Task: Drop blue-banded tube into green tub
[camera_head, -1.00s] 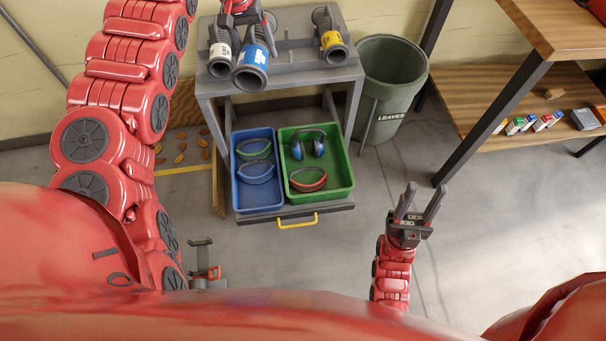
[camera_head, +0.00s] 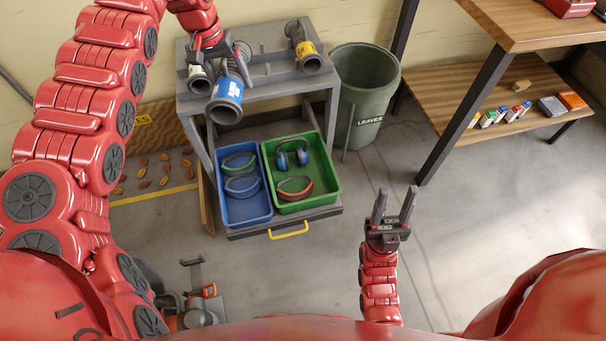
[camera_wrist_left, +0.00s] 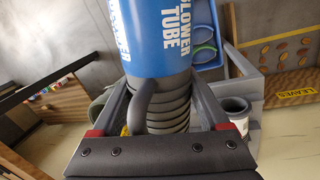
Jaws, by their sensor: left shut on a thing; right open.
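The blue-banded tube (camera_head: 229,92) is a dark hose with a blue label, and its open end points toward me at the workbench's front edge. My left gripper (camera_head: 230,56) is shut on its ribbed part. In the left wrist view the blue band (camera_wrist_left: 165,35) reads "BLOWER TUBE", and the fingers (camera_wrist_left: 160,100) flank the ribs. The tube looks a little above the bench top. The green tub (camera_head: 330,178) sits on the low drawer to the right, with blue earmuffs and a red-banded item in it. My right gripper (camera_head: 391,210) is open and empty over the floor.
A white-banded tube (camera_head: 199,80) and a yellow-banded tube (camera_head: 306,48) lie on the grey bench (camera_head: 270,87). A blue tub (camera_head: 233,212) with eyewear adjoins the green one. A "LEAVES" bin (camera_head: 367,95) and wooden shelves (camera_head: 470,90) stand right.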

